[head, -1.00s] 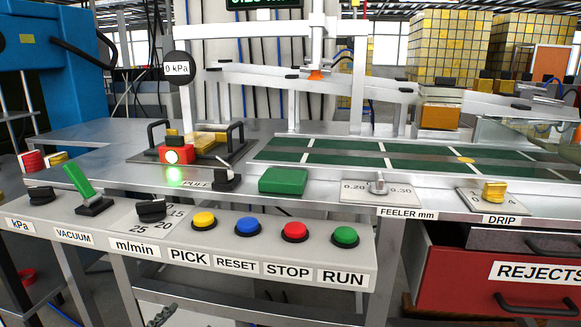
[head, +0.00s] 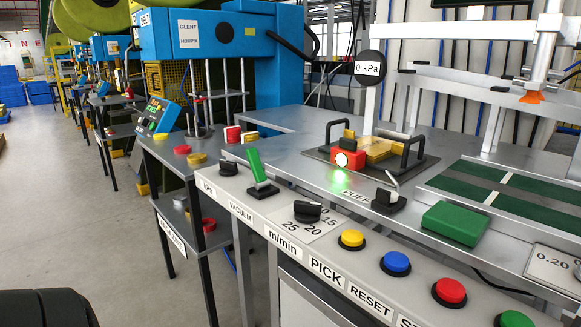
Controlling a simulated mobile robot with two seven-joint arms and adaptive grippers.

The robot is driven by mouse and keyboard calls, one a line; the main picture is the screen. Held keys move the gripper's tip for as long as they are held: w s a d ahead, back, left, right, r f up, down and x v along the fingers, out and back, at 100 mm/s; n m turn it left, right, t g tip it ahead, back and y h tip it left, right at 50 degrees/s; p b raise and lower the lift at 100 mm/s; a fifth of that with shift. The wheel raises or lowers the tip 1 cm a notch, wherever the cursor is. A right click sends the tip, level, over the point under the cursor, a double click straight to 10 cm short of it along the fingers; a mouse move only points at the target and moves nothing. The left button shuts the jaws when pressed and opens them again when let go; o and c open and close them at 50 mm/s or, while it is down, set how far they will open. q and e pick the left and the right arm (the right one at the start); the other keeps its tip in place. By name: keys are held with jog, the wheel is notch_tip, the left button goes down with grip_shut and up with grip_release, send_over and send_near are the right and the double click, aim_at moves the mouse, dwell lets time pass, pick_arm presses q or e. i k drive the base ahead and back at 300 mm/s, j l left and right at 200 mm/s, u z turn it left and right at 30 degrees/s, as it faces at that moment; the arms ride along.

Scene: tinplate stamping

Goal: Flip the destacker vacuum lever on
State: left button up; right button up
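The vacuum lever (head: 257,170) is a green handle on a black base, behind the VACUUM label (head: 240,213) on the sloped front panel. It leans back and to the left. The round gauge (head: 370,68) above the bench reads 0 kPa. A dark rounded shape at the lower left edge looks like part of my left arm; its fingertips are not visible. My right gripper is not in view. Nothing touches the lever.
Beside the lever are a black kPa knob (head: 228,168), the m/min knob (head: 307,211), a yellow button (head: 352,239), a blue button (head: 396,263) and a red button (head: 450,292). A side table (head: 185,160) stands left of the panel. The floor (head: 60,210) at left is clear.

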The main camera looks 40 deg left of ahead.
aim_at(261, 180)
jog(key=u, duration=1.55)
